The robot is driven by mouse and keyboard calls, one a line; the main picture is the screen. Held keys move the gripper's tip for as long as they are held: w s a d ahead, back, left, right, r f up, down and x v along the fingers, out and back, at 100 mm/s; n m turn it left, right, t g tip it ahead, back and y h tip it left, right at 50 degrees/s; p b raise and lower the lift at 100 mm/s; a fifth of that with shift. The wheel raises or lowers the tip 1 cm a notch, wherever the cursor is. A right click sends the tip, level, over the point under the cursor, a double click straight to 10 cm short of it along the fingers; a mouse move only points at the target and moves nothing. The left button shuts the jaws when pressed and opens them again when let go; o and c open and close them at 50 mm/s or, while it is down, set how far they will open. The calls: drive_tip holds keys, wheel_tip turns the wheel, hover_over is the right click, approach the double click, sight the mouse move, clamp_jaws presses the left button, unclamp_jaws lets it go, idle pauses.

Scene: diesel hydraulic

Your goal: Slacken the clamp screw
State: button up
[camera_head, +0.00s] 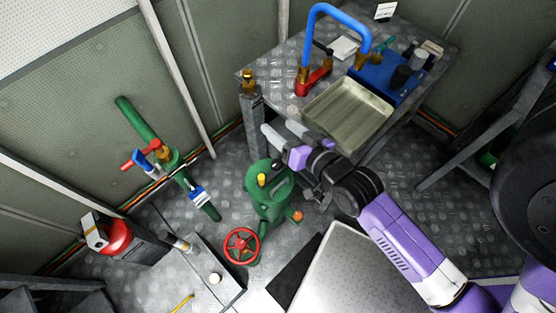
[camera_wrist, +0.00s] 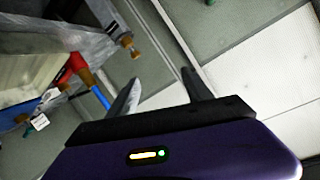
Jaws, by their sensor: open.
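I cannot tell for sure which part is the clamp screw. A brass fitting (camera_head: 248,82) tops a grey post at the bench's left corner. A similar brass piece (camera_wrist: 128,42) shows in the wrist view, left of and beyond my fingertips. Another brass fitting (camera_head: 162,152) sits on the green pipe (camera_head: 137,115) with a red handle and a blue part. My gripper (camera_head: 279,127) is over the green housing, in front of the bench. Its two fingers show apart and empty in the wrist view (camera_wrist: 160,79), touching nothing there.
The metal bench (camera_head: 275,68) carries a shallow tray (camera_head: 350,113), a blue caddy (camera_head: 390,77) and a blue hose (camera_head: 340,14) with a red base. A green housing (camera_head: 268,200) with a red handwheel (camera_head: 241,246) stands below my arm. A red extinguisher-like object (camera_head: 115,238) is at left.

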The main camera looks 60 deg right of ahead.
drive_tip(key=w+d+f+m+g, duration=0.3)
drive_tip(key=w+d+f+m, duration=0.1)
drive_tip(key=d+f+m, duration=0.4)
drive_tip(key=m+g+y, duration=0.7)
drive_tip(key=m+y, duration=0.1)
drive_tip(key=m, duration=0.5)
approach(277, 163)
drive_tip(key=f, duration=0.1)
drive_tip(key=shift+b+x, duration=0.45)
drive_tip(key=shift+x, duration=3.45)
drive_tip(key=shift+w+a, duration=0.1)
drive_tip(key=shift+w, duration=0.05)
clamp_jaws()
